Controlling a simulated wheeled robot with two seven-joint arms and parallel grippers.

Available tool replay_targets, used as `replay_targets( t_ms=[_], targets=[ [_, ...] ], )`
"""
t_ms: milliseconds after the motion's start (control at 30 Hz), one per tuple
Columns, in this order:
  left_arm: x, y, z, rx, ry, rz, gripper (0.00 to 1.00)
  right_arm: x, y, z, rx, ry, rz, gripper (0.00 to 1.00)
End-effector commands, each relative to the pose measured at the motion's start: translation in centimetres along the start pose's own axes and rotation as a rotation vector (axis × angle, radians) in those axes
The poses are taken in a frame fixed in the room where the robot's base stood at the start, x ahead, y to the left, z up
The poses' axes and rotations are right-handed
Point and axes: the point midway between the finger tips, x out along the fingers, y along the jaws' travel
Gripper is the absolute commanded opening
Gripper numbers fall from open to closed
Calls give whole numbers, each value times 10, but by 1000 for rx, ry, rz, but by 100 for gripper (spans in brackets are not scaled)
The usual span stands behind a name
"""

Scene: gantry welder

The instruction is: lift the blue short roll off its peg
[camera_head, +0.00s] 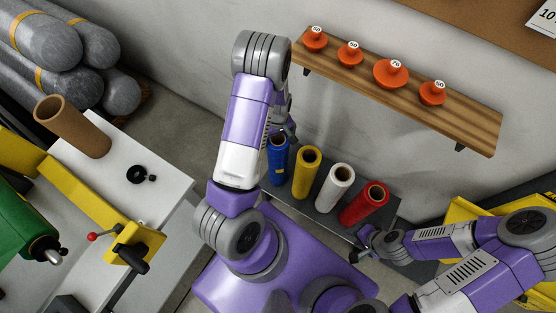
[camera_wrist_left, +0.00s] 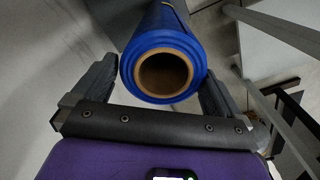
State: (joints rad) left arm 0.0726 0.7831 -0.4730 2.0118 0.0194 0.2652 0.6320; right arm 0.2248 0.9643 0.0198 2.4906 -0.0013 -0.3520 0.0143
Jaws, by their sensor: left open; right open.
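The blue short roll (camera_head: 278,163) stands at the left end of a row of rolls on a dark shelf (camera_head: 322,228). In the left wrist view the blue roll (camera_wrist_left: 164,58) shows its open cardboard core toward the camera. My left gripper (camera_wrist_left: 162,80) is open, with one finger on each side of the roll. Whether the fingers touch it I cannot tell. In the head view my left gripper (camera_head: 285,132) is partly hidden behind my arm, close to the top of the blue roll. My right gripper (camera_head: 364,243) is open and empty, near the red roll's lower end. The peg is not visible.
A yellow roll (camera_head: 306,172), a white roll (camera_head: 335,187) and a red roll (camera_head: 363,204) stand to the right of the blue one. A white table (camera_head: 165,199) is at left.

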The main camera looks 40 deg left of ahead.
Motion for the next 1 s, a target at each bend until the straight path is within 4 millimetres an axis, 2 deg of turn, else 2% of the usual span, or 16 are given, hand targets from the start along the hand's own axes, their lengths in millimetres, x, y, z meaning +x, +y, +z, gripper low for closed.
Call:
replay_targets(
  t_ms=[167, 433, 700, 1000],
  targets=[
    [11, -1, 2, 1, 0, 0, 100, 3, 1, 0, 0, 0, 0, 43],
    [51, -3, 6, 2, 0, -1, 100, 14, 5, -1, 0, 0, 0, 43],
    [54, -2, 6, 3, 1, 1, 100, 13, 5, 0, 0, 0, 0, 43],
    [54, -2, 6, 2, 0, 1, 54, 13, 5, 0, 0, 0, 0, 43]
  ],
)
